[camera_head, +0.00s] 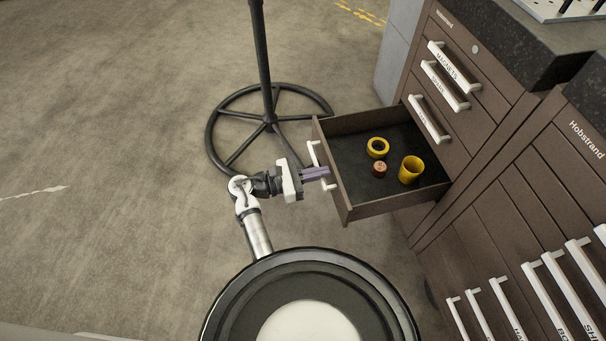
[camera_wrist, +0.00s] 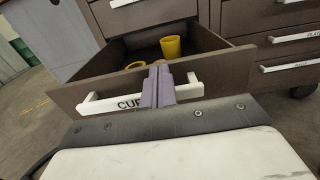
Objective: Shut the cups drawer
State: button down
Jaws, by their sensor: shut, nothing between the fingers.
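The cups drawer (camera_head: 350,205) stands pulled out of the brown cabinet, with a dark lining. A yellow cup (camera_head: 411,169), a yellow ring (camera_head: 377,147) and a small copper-coloured piece (camera_head: 380,169) are inside it. Its white handle (camera_wrist: 100,105) carries a label that reads "CUP", with the rest hidden behind my fingers. My gripper (camera_head: 327,172) is shut and empty, with its purple fingers at the drawer front by the handle. In the wrist view the fingertips (camera_wrist: 158,70) overlap the handle's middle and the front's top edge. I cannot tell whether they touch.
Closed drawers with white handles, one labelled MAGNETS (camera_head: 446,63), sit above the open drawer. A second cabinet (camera_head: 540,200) stands at the right. A black stand with a ring base (camera_head: 212,142) is on the floor behind my gripper. The floor at the left is clear.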

aim_at(405, 160)
jog(key=shift+w+d, duration=0.1)
jog(key=shift+d, duration=0.3)
jog(key=shift+w+d+r+p, duration=0.1)
jog(key=shift+d+p, duration=0.3)
jog(key=shift+d, duration=0.05)
jog(key=p+x, duration=0.3)
jog(key=x, duration=2.1)
jog(key=shift+w+d+p, duration=0.15)
jog(key=shift+d+p, duration=0.15)
jog(key=shift+d, duration=0.1)
jog(key=shift+a, duration=0.15)
